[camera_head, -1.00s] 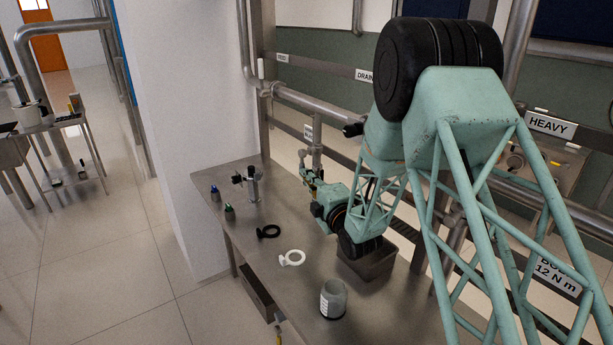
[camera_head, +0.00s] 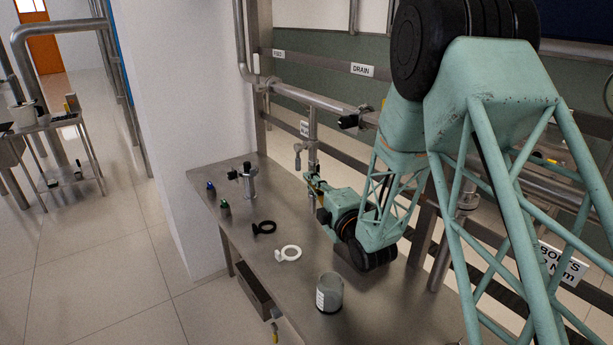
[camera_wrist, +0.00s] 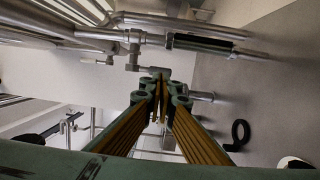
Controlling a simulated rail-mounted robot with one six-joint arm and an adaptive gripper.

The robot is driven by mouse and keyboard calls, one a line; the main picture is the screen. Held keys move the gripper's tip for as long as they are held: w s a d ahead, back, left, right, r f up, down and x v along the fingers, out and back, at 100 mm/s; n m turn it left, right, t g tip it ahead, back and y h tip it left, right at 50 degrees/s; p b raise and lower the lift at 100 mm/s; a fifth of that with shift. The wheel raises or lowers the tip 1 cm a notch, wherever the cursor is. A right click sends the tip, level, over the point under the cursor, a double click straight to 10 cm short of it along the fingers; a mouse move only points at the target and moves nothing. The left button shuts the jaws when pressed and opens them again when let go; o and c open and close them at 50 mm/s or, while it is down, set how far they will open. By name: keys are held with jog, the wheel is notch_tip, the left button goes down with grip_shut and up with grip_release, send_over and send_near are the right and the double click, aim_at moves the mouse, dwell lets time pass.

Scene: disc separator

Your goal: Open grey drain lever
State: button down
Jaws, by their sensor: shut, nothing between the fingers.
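Below the DRAIN sign (camera_head: 363,69), a vertical metal drain pipe (camera_head: 313,133) carries a small grey handle (camera_head: 298,158) that hangs down on its left side. I take this to be the grey drain lever. My gripper (camera_head: 309,178) is just below and to the right of it, close to the pipe, and looks small here. In the wrist view my gripper (camera_wrist: 161,82) has its fingertips together with nothing between them. A grey metal fitting (camera_wrist: 150,71) lies right beyond the tips; I cannot tell whether they touch it.
A dark-handled valve (camera_head: 348,121) sits on the horizontal pipe. The steel bench (camera_head: 235,240) holds a black ring (camera_head: 264,228), a white ring (camera_head: 288,254), a grey jar (camera_head: 330,293), small bottles and a metal fixture (camera_head: 248,182). Its front left strip is mostly clear.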

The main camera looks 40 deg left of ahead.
jog(key=v, duration=0.7)
jog(key=shift+p, duration=0.35)
jog(key=shift+s+d, duration=0.1)
jog(key=shift+d, duration=0.05)
jog(key=shift+r, duration=0.1)
